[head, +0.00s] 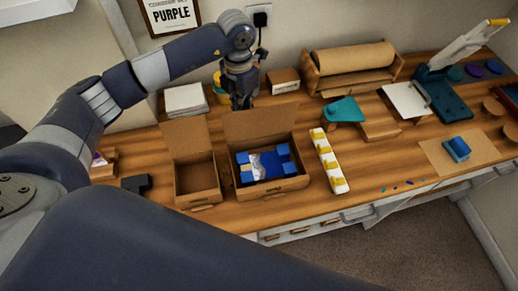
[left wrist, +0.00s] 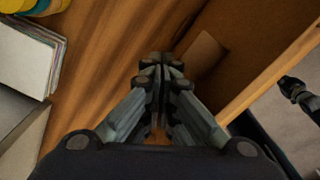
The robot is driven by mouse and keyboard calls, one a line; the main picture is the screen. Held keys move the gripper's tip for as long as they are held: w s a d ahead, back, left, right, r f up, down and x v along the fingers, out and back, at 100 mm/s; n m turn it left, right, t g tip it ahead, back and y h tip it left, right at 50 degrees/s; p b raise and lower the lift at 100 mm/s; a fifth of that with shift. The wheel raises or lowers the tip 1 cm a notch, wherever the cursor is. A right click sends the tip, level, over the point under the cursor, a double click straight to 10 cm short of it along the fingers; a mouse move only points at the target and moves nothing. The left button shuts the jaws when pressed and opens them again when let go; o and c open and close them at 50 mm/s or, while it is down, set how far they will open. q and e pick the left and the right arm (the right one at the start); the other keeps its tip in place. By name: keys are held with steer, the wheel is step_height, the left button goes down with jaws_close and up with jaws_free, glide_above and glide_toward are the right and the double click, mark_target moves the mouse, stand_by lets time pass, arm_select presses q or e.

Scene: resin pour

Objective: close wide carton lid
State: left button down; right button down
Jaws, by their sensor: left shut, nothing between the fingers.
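The wide carton (head: 277,187) stands open on the workbench in the head view. Its lid (head: 262,123) is up, tilted back behind the opening. Inside lie blue-cornered pieces around a blue and white item (head: 265,165). My left gripper (head: 240,103) is shut and empty, pointing down at the top rear of this lid; whether it touches the lid is unclear. In the left wrist view its closed fingers (left wrist: 160,68) are beside a brown cardboard panel (left wrist: 245,45). A dark jointed part at that view's right edge looks like my right gripper (left wrist: 295,90); its jaws are unclear.
A narrower open carton (head: 198,185) with a raised lid stands just left. A white tray with yellow pieces (head: 328,160) is close on the right.

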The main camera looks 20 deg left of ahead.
mark_target(246, 121)
arm_select(q)
steer(key=shift+s+d+p, duration=0.2)
steer(key=shift+s+d, duration=0.45)
steer(key=shift+s, duration=0.3)
steer(key=shift+s+d+p, duration=0.15)
steer(key=shift+s+d, duration=0.5)
steer(key=shift+s, duration=0.3)
step_height(246, 121, up, 9)
steer(key=p, duration=0.4)
steer(key=shift+p, duration=0.3)
